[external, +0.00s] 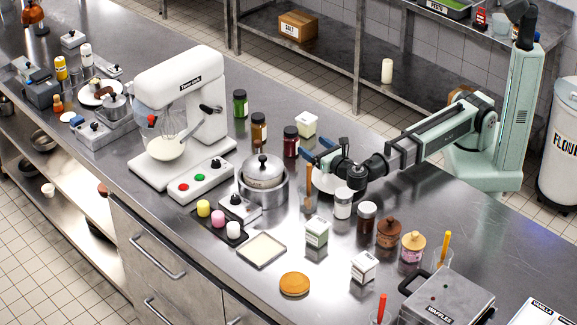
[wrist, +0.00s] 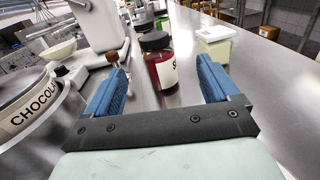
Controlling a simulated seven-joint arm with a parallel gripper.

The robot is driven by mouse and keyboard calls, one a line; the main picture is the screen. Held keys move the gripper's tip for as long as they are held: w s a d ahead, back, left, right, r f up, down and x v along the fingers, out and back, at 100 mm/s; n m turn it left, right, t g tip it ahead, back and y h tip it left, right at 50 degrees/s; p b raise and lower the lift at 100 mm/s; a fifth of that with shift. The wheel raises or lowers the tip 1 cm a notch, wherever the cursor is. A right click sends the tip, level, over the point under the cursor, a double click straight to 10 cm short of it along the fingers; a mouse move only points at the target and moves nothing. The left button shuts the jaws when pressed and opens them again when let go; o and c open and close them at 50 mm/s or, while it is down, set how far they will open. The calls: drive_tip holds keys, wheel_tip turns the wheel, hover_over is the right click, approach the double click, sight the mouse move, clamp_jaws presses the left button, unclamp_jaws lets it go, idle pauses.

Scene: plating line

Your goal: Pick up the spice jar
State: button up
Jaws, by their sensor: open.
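A dark red jar with a black lid (external: 291,141) stands upright on the steel counter. In the wrist view this jar (wrist: 160,65) shows a white label with only an "S" readable, so I take it as the spice jar. My gripper (external: 316,149) is open and empty, its blue fingers pointing toward the jar. In the wrist view the jar appears between the two fingers but ahead of their tips. I cannot tell the exact gap.
An amber jar (external: 258,127) and a green jar (external: 240,103) stand beyond it. A pale square container (external: 306,124) is close on its right in the wrist view. The chocolate pot (wrist: 27,108) is on the left, near the mixer (external: 182,110). Several jars stand along the counter's right part.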

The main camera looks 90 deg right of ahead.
sight(287, 132)
drive_tip(key=shift+a+f, duration=0.2)
drive_tip(key=shift+f, duration=0.05)
drive_tip(key=shift+w+d, duration=0.2)
drive_tip(key=shift+w, duration=0.05)
drive_tip(key=x, duration=1.3)
drive_tip(key=shift+w+a+f, duration=0.1)
drive_tip(key=shift+w+a, duration=0.05)
drive_tip(key=shift+w, duration=0.1)
drive_tip(key=c, duration=1.2)
